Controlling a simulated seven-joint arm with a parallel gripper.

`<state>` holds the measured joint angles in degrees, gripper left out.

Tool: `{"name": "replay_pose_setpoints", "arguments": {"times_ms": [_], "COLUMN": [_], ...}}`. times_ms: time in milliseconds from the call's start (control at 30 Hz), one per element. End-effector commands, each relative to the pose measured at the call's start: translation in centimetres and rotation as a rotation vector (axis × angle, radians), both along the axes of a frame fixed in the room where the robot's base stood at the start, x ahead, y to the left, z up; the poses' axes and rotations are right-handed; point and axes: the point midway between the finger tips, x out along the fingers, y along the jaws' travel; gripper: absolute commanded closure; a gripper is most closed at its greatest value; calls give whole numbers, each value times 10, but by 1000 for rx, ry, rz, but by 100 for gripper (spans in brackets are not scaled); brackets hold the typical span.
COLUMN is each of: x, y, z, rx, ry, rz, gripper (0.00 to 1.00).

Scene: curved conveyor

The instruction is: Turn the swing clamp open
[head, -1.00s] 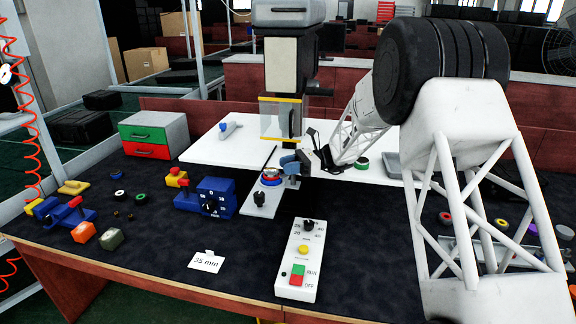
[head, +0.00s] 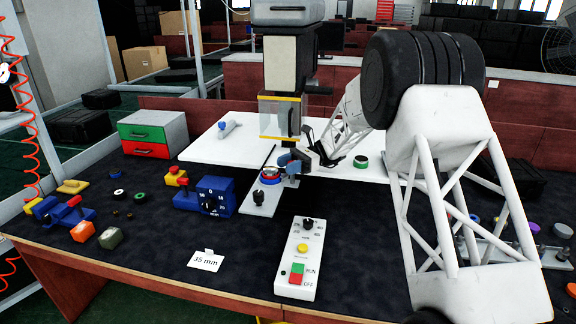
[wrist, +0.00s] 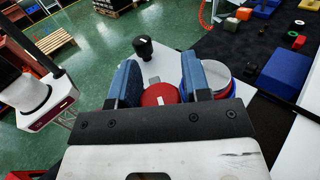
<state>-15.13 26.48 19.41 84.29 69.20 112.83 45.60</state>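My gripper (head: 289,164) is at the narrow light plate (head: 258,205) below the upright machine. In the wrist view, its two blue fingers (wrist: 159,84) stand apart. A red round part (wrist: 158,95) with a small grey tab sits between them and nearly fills the gap; I cannot tell whether the fingers touch it. Just right of the right finger is a silver-topped disc (wrist: 215,78) with red and blue rings, also in the head view (head: 270,176). A black knob (wrist: 143,48) stands on the plate. The clamp's arm is not clearly visible; my fingers hide part of this area.
The machine column (head: 281,115) rises close behind the gripper. A blue dial block (head: 216,196) stands left of the plate, and a control box (head: 300,262) in front. A white board (head: 215,150) lies behind. Dark mat is clear around the 35 mm card (head: 206,260).

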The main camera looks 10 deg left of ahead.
Motion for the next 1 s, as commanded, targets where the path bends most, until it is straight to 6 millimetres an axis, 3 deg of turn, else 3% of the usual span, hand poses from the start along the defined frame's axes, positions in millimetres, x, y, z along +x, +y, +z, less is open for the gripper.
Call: {"name": "replay_pose_setpoints", "arguments": {"times_ms": [100,533,867,1000], "x": [0,0,0,-15], "y": [0,0,0,-8], "z": [0,4,38,37], "rx": [0,1,1,-1], "ry": [0,-1,-2,1], "rz": [-1,-1,0,-1], "gripper": [40,40,40,40]}}
